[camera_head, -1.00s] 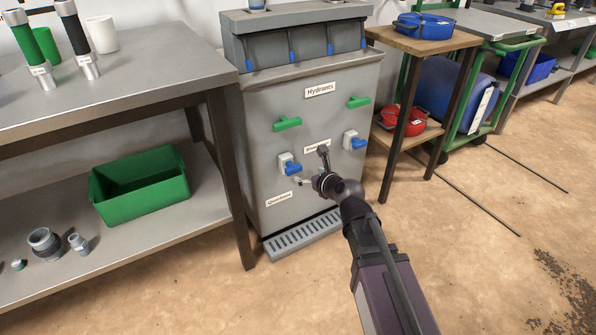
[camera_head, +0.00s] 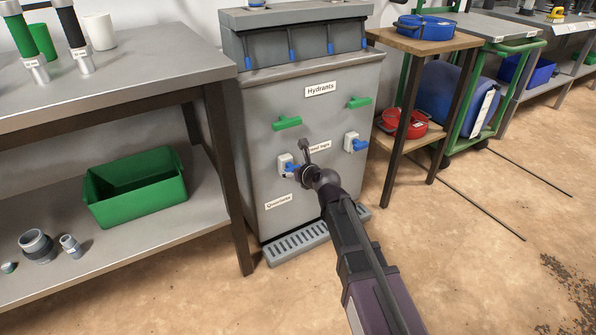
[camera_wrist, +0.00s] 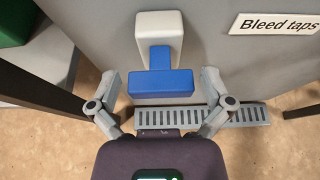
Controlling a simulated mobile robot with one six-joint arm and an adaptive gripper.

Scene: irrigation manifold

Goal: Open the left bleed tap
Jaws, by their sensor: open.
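The left bleed tap (camera_head: 288,164) sits on the front of the grey manifold cabinet, a white body with a blue handle. In the wrist view its blue T-shaped handle (camera_wrist: 162,82) hangs below the white body (camera_wrist: 159,28), with the crossbar level. My gripper (camera_head: 296,160) is in front of the tap in the head view and partly hides it. In the wrist view my gripper (camera_wrist: 161,90) is open, one finger on each side of the blue crossbar, with gaps visible. The "Bleed taps" label (camera_wrist: 277,22) is to the right of the tap.
The right bleed tap (camera_head: 354,143) is on the same panel. Two green hydrant handles (camera_head: 287,123) (camera_head: 359,102) are above. A drain grate (camera_head: 300,244) lies at the cabinet's foot. A workbench (camera_head: 110,75) with a green bin (camera_head: 135,190) on its shelf stands left.

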